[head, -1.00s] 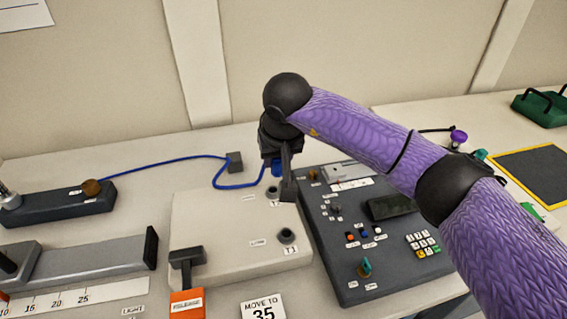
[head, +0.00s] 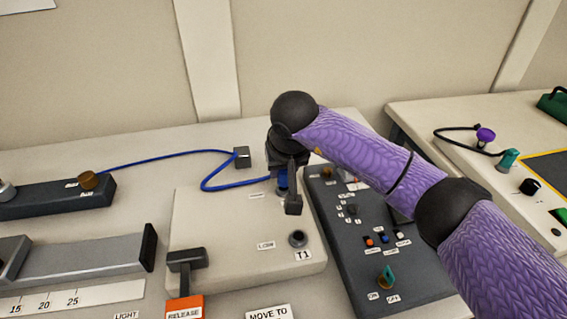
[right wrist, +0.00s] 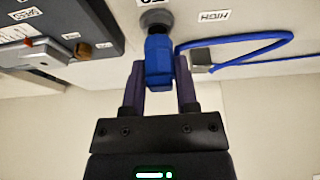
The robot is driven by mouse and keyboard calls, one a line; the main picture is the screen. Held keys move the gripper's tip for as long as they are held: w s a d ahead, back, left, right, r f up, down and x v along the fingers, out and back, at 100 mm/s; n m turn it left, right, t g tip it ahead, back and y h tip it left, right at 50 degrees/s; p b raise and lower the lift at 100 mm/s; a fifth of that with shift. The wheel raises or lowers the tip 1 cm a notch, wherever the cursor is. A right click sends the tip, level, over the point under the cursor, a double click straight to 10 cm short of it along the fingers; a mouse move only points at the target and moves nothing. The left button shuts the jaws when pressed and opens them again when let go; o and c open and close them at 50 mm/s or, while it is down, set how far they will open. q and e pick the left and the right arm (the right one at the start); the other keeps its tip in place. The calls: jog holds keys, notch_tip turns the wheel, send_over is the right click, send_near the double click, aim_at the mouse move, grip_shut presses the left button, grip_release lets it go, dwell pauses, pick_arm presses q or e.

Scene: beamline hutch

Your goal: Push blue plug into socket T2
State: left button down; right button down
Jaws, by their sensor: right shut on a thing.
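The blue plug (right wrist: 159,62) is between the fingers of my right gripper (right wrist: 160,88), which is shut on it. In the right wrist view the plug's front end is at the dark round socket (right wrist: 155,18) beside the HIGH label; its tip overlaps the socket's rim, and how deep it sits cannot be told. In the head view my right gripper (head: 289,192) is over the far right part of the pale panel (head: 215,215), with a bit of the blue plug (head: 282,180) showing. The gripper partly hides that socket and its label. My left gripper is not in view.
Socket T1 (head: 298,238), beside the LOW label, is empty and nearer. The blue cable (head: 215,187) runs left past a grey block (head: 242,157) to a dark bar. A dark control box (head: 375,265) stands close on the right.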

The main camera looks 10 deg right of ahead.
jog(key=shift+f+b, duration=0.3)
jog(key=shift+f, duration=0.15)
dwell(0.6)
jog(key=shift+c, duration=1.4)
grip_release()
jog(key=shift+r, duration=0.1)
jog(key=p+v, duration=0.3)
jog(key=v, duration=0.6)
jog(key=shift+r, duration=0.35)
